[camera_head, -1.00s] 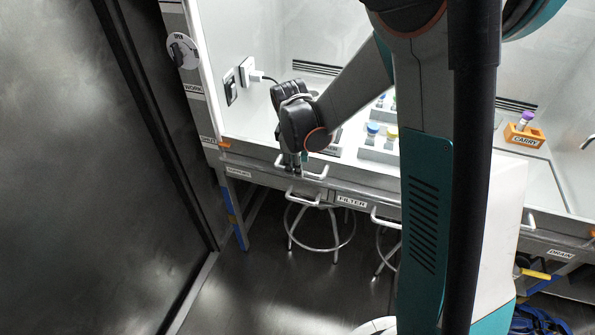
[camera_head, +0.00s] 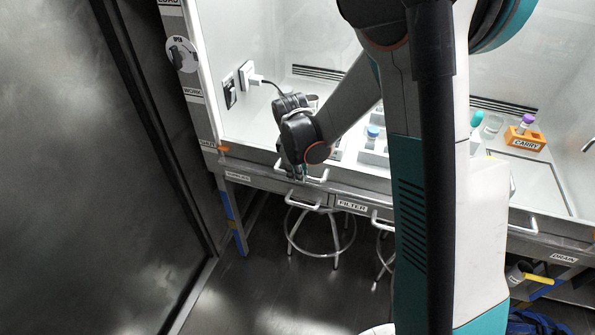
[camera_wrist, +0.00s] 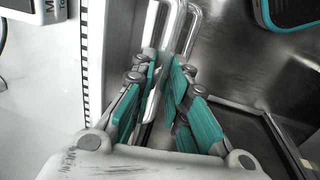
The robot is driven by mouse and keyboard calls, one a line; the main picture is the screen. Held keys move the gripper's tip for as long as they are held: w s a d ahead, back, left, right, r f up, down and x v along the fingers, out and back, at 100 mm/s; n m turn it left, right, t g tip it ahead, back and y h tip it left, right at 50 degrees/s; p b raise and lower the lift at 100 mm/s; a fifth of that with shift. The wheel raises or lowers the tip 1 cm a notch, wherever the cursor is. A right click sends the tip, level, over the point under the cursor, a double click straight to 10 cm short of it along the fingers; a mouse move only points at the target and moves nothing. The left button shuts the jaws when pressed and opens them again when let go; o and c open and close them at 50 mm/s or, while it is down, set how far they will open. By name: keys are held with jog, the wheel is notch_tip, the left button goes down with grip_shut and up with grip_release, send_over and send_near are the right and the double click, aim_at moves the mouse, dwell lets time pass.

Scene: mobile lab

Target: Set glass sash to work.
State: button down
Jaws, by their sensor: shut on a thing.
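The glass sash is clear and hard to make out; its grey lower rail (camera_head: 250,160) runs along the front of the white cabinet. An orange marker (camera_head: 224,149) at the rail's left end is level with the lowest label on the left post, which seems to read SHUT. The WORK label (camera_head: 193,95) is higher up that post. My gripper (camera_head: 297,174) is at the pale sash handle (camera_head: 318,178). In the wrist view my gripper (camera_wrist: 165,88) has its teal fingers closed around a pale handle bar (camera_wrist: 153,103).
A FILTER drawer (camera_head: 352,205) with pale handles lies just below the sash handle. A round stool (camera_head: 320,240) stands underneath. An OPEN dial (camera_head: 182,54) is on the left post. Capped vials and an orange CARRY rack (camera_head: 524,139) are inside the cabinet. A dark wall is at left.

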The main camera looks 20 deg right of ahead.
notch_tip(320, 180, up, 20)
jog(key=p, duration=1.1)
jog(key=c, duration=1.6)
grip_release()
jog(key=shift+o, duration=0.2)
notch_tip(320, 180, up, 7)
jog(key=s, duration=0.1)
jog(key=shift+a+r, duration=0.2)
jog(key=shift+a, duration=0.25)
jog(key=s+f+m+t+b, duration=0.1)
jog(key=s+m, duration=0.4)
jog(key=s, duration=0.6)
jog(key=s+d+f+m+t+y+b, duration=0.1)
jog(key=s+m+t+b, duration=0.3)
jog(key=s, duration=0.6)
jog(key=shift+s+d+f+m+b, duration=0.15)
jog(key=shift+s+f+m+b, duration=0.25)
jog(key=shift+m+b, duration=0.65)
